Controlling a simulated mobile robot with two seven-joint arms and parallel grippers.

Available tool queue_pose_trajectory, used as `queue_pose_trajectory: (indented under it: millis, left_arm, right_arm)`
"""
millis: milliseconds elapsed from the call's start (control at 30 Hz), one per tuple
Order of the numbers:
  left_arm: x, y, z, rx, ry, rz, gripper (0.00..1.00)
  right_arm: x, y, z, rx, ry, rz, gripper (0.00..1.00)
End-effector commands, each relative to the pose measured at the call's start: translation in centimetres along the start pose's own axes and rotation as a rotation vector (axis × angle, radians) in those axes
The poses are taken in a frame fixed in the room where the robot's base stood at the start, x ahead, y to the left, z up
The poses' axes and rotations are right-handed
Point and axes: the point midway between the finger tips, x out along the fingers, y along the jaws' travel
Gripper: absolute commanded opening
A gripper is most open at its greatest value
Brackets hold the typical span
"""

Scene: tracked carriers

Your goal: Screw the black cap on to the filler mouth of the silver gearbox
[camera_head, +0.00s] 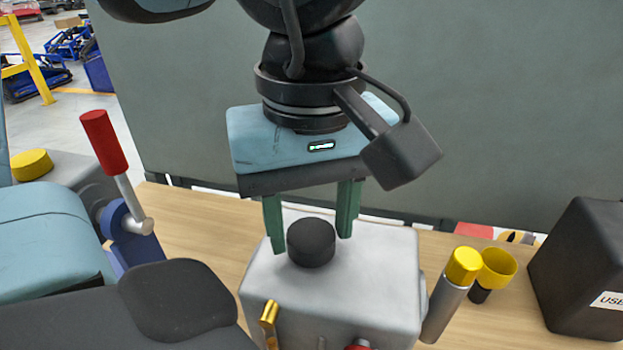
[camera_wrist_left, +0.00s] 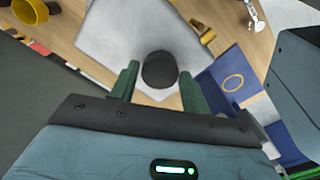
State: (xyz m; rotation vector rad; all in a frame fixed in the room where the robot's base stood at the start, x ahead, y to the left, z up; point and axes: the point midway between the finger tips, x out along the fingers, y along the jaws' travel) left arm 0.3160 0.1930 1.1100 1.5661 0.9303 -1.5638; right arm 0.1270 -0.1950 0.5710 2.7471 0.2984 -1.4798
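The silver gearbox (camera_head: 385,285) stands on the wooden bench; it also shows in the left wrist view (camera_wrist_left: 120,45). The black cap (camera_head: 312,245) sits upright on the gearbox top and shows as a dark disc in the left wrist view (camera_wrist_left: 160,71). The filler mouth is not visible; I cannot tell if the cap is on its thread. My left gripper (camera_head: 311,241) is above the gearbox, its green fingers pointing down. They are open, one on each side of the cap, with a gap to it on both sides in the wrist view. My right gripper is not seen.
A red-handled lever (camera_head: 104,142) on a blue mount stands at the left. A brass fitting (camera_head: 269,314) is on the gearbox front. A yellow-topped cylinder (camera_head: 448,297), a yellow cup (camera_head: 497,268) and a black box (camera_head: 583,265) stand at the right. A grey-green panel rises behind.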

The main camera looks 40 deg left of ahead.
Motion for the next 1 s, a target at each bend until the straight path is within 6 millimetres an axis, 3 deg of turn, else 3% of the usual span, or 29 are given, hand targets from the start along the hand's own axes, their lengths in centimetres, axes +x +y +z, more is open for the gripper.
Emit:
queue_pose_trajectory:
  millis: [267,800,1000]
  left_arm:
    - [0.06,-0.01,0.0,0.045,-0.002,-0.002,0.27]
    - [0.02,-0.02,0.0,0.734,-0.002,-0.001,0.27]
    - [0.03,-0.02,0.01,0.851,-0.001,-0.001,0.27]
  right_arm:
    - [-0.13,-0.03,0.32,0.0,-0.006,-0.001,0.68]
    - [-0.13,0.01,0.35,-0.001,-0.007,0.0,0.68]
    - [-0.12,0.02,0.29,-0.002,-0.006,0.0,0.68]
